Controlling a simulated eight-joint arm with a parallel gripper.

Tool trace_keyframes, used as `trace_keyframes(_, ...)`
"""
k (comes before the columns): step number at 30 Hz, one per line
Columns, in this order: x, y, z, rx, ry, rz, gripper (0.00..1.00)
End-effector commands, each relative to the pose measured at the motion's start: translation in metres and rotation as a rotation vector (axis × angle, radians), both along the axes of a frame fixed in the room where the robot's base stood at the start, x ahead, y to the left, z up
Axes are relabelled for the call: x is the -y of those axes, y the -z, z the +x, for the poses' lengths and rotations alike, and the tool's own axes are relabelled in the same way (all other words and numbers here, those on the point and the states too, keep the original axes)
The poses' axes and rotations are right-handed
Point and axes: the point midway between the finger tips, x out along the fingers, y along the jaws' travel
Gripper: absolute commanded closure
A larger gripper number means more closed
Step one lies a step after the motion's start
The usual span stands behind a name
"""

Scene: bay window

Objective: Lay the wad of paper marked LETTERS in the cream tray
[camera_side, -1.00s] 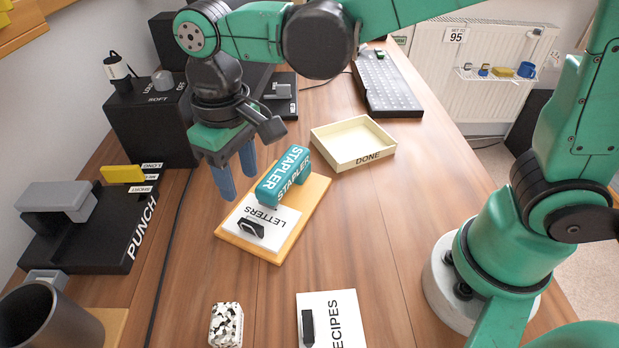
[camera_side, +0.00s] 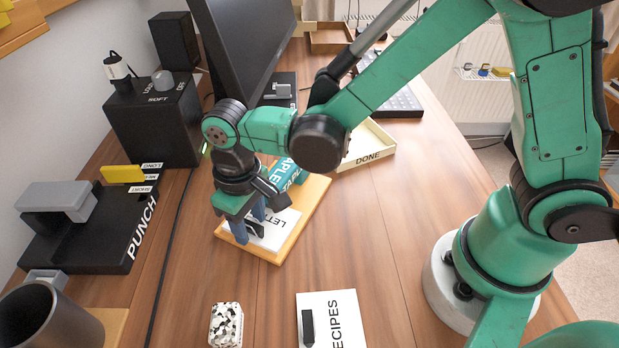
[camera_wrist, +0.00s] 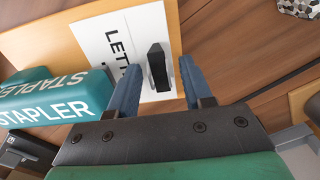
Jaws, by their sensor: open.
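The white LETTERS paper wad (camera_side: 284,226) lies on a wooden board (camera_side: 313,206), with a black clip standing up from it. In the wrist view the LETTERS wad (camera_wrist: 105,38) shows the clip between my fingers. My gripper (camera_side: 251,228) is open and low over the wad, its blue fingers on either side of the clip with a gap showing. It also shows in the wrist view (camera_wrist: 160,66). The cream tray (camera_side: 378,137), marked DONE, stands behind the board to the right, partly hidden by my arm. The part of it I see is empty.
A teal stapler (camera_side: 279,176) stands at the board's far end, beside the wad. A RECIPES wad (camera_side: 346,312) and a speckled block (camera_side: 226,325) lie in front. A black PUNCH stand (camera_side: 95,250) is at left. Bare desk lies right of the board.

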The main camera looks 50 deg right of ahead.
Motion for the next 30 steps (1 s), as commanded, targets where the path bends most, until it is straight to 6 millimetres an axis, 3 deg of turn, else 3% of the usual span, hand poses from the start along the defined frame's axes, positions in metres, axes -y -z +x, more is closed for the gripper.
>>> trace_keyframes(2,0.0,-0.0001,0.0,0.0,0.0,0.0,0.61)
trace_keyframes(6,0.0,-0.0002,0.0,0.0,0.0,0.0,1.0)
trace_keyframes(30,-0.0028,-0.0033,-0.0007,0.0,-0.001,0.0,1.0)
